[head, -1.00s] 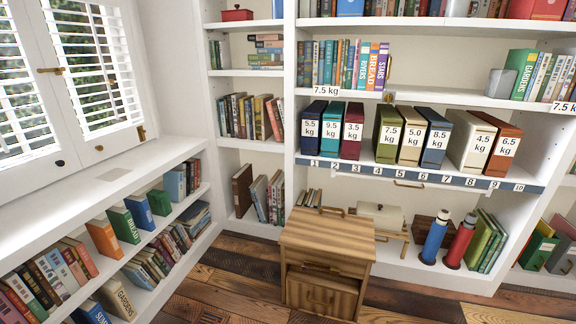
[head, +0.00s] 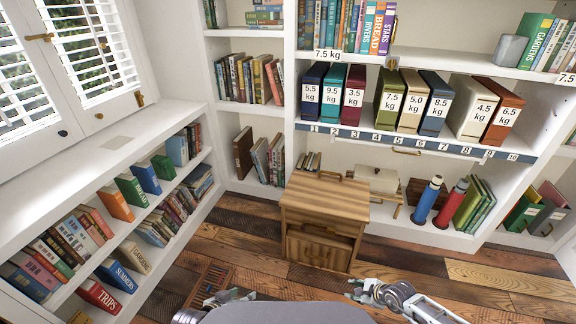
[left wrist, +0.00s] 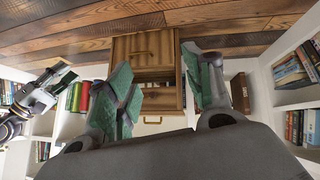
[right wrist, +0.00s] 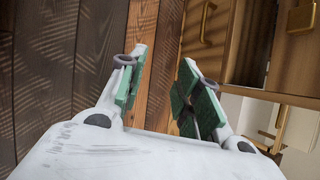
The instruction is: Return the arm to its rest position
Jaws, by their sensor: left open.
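My left gripper (head: 228,298) shows at the bottom edge of the head view, low over the floor. In the left wrist view its green-padded fingers (left wrist: 160,75) are spread apart with nothing between them. My right gripper (head: 362,288) is at the bottom of the head view, right of a large grey part of mine. In the right wrist view its green-padded fingers (right wrist: 163,62) stand apart over the plank floor, empty. My right arm also shows at the left of the left wrist view.
A wooden drawer cabinet (head: 322,205) stands ahead, before the white shelves holding several weight-labelled binders (head: 437,103). A blue bottle (head: 426,200) and a red bottle (head: 450,204) stand right of it. A low bookcase (head: 100,185) runs along the left. Plank floor (head: 400,268) is open at the right.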

